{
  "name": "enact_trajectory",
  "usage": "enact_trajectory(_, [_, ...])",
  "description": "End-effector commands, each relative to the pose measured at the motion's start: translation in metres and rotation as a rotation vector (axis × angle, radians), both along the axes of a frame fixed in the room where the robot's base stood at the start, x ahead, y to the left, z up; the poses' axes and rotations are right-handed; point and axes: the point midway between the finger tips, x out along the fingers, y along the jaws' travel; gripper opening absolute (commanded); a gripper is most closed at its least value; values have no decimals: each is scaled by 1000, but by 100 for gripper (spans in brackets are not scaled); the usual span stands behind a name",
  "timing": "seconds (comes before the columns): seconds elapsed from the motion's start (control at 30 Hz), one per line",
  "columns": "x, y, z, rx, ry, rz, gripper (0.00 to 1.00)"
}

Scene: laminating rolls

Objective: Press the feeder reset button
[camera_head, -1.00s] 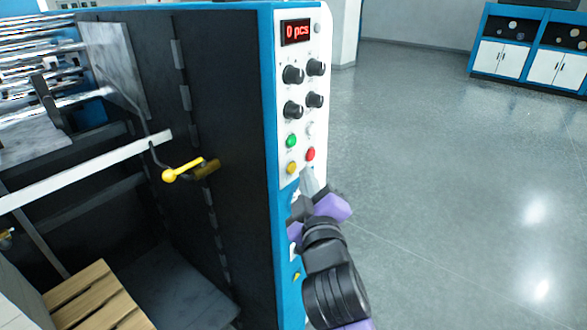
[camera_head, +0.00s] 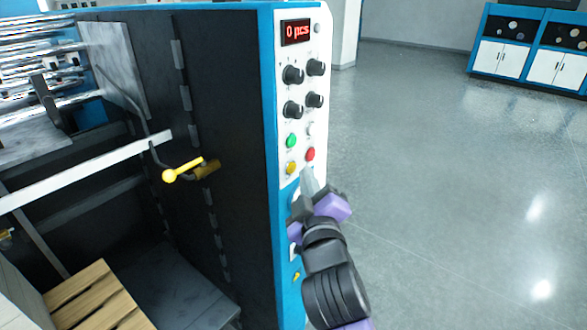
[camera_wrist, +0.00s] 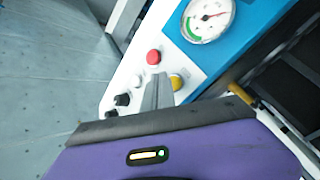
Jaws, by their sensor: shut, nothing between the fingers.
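The white control panel (camera_head: 303,126) on the machine's blue end carries a green button (camera_head: 291,141), a red button (camera_head: 310,154), a yellow button (camera_head: 291,168) and a pale button (camera_head: 310,130). Their labels are too small to read, so I cannot tell which is the feeder reset. My gripper (camera_head: 307,172) is shut and empty, with its tips just below the red button and right of the yellow one. In the wrist view, the fingertips (camera_wrist: 159,77) point at the panel between the red button (camera_wrist: 153,57) and the yellow button (camera_wrist: 176,82). Contact cannot be told.
Several black knobs (camera_head: 293,75) and a red "0 pcs" display (camera_head: 296,32) sit higher on the panel. A round gauge (camera_wrist: 208,18) is near the buttons. A yellow handle (camera_head: 184,170) sticks out from the dark machine side. Open floor (camera_head: 440,180) lies to the right.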

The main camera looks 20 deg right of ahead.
Motion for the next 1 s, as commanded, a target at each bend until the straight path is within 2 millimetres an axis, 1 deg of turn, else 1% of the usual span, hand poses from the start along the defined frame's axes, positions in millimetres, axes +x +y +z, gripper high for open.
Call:
enact_trajectory(0.3, [7, 5, 0, -1, 0, 1, 0])
enact_trajectory(1.0, [10, 7, 0, 0, 0, 0, 0])
